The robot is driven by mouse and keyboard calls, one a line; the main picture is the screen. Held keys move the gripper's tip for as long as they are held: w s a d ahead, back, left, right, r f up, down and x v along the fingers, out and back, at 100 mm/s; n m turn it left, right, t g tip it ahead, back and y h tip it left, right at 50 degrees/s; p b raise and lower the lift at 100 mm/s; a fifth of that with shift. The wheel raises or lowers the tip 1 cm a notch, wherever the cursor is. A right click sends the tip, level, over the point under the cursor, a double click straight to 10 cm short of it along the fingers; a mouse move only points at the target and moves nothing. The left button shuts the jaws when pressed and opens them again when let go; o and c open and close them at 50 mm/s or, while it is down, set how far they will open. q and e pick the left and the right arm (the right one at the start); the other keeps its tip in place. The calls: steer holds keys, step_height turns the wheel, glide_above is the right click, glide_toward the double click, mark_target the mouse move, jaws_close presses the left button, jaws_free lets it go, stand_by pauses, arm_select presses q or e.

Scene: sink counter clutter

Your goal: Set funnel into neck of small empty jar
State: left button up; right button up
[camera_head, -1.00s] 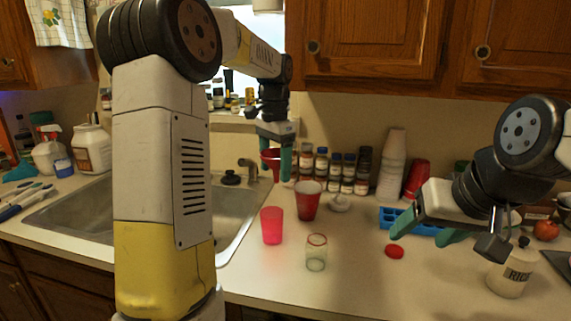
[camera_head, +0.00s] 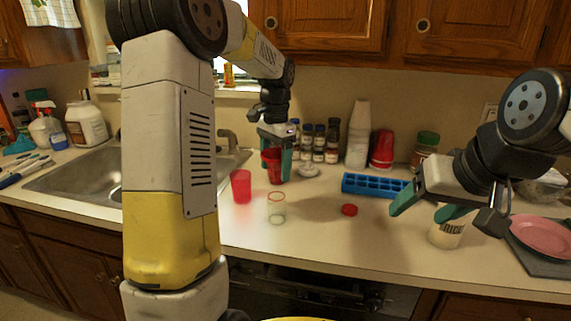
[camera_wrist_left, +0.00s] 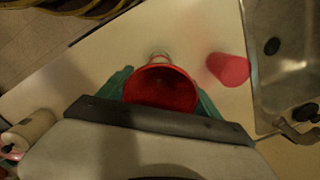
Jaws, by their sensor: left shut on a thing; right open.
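The small empty jar (camera_head: 276,207), clear glass with a reddish rim, stands upright on the counter. In the head view it is nearer than the left gripper and lower in the picture. In the left wrist view the jar (camera_wrist_left: 158,58) shows just past the funnel's rim, partly hidden. The funnel is apart from the jar's neck in the head view. My right gripper (camera_head: 430,209) is open, over the counter at right.
A pink cup (camera_head: 241,186) stands left of the jar. A blue tray (camera_head: 374,185), red lid (camera_head: 349,210), rice jar (camera_head: 446,234) and pink plate (camera_head: 541,237) are to the right. The sink (camera_head: 90,182) is left.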

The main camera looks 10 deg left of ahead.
mark_target(275, 190)
arm_select(q)
steer(key=shift+f, duration=0.1)
steer(key=shift+f, duration=4.05)
steer(key=o, duration=1)
steer(key=shift+r, duration=0.1)
step_height(275, 190, up, 7)
steer(key=shift+w, duration=0.1)
steer(key=shift+r, duration=0.3)
